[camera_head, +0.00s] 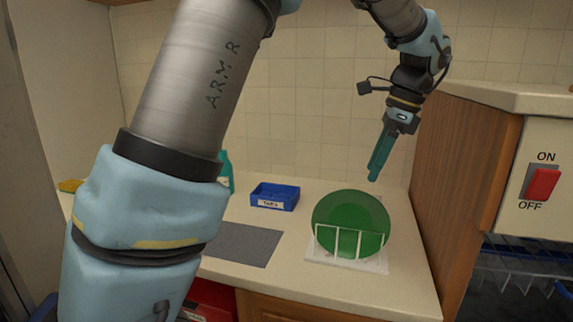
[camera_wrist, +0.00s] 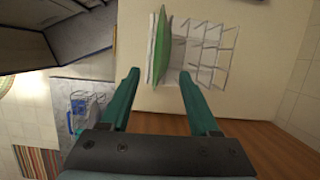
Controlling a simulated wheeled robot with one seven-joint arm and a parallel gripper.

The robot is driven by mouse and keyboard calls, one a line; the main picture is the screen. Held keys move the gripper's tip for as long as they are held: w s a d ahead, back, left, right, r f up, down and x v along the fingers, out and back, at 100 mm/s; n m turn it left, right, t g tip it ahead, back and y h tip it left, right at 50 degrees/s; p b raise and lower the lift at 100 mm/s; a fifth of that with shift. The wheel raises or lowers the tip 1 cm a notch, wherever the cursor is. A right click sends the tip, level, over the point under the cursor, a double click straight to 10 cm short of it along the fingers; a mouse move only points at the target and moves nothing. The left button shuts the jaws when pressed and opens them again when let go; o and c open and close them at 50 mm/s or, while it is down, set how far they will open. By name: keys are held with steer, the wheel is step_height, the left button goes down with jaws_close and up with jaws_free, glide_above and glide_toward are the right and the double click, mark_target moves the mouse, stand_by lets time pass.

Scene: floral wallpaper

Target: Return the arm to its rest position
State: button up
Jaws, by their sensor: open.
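My gripper (camera_head: 375,176) hangs in the air above the counter's right end, pointing down, behind and above a green plate. In the wrist view my gripper (camera_wrist: 158,78) shows its two teal fingers spread apart with nothing between them. The green plate (camera_head: 349,212) stands upright in a white wire rack (camera_head: 338,243) on the counter. In the wrist view the plate (camera_wrist: 161,45) appears edge-on in the rack (camera_wrist: 208,50), beyond the fingertips and apart from them. My arm crosses the left of the head view and hides part of the counter.
A blue labelled bin (camera_head: 275,197) and a grey mat (camera_head: 240,243) lie on the counter (camera_head: 290,247). A teal bottle (camera_head: 226,170) and a yellow item (camera_head: 70,186) are partly hidden or at the edge. A wooden cabinet side with a red switch (camera_head: 543,183) stands close on the right.

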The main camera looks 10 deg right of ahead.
steer(key=w+a+f+n, duration=0.1)
steer(key=a, duration=0.1)
steer(key=w+a+f+n, duration=0.1)
steer(key=a, duration=0.1)
steer(key=w+a+f+n, duration=0.1)
steer(key=a, duration=0.1)
steer(key=shift+a+n+g+h, duration=0.3)
steer(key=shift+a, duration=0.1)
steer(key=s+a+f+n+h, duration=0.1)
steer(key=a+f+n, duration=0.2)
steer(key=a+n, duration=0.3)
steer(key=s+a+f+n, duration=0.2)
steer(key=a+f+n, duration=0.2)
steer(key=a, duration=0.8)
steer(key=s+a+f+n+h, duration=0.1)
steer(key=a+f+n, duration=0.3)
steer(key=a+n, duration=0.4)
steer(key=shift+s+a+f+t+h, duration=0.2)
steer(key=shift+s+a+t+h, duration=0.15)
steer(key=shift+s+a, duration=0.25)
steer(key=shift+d, duration=0.1)
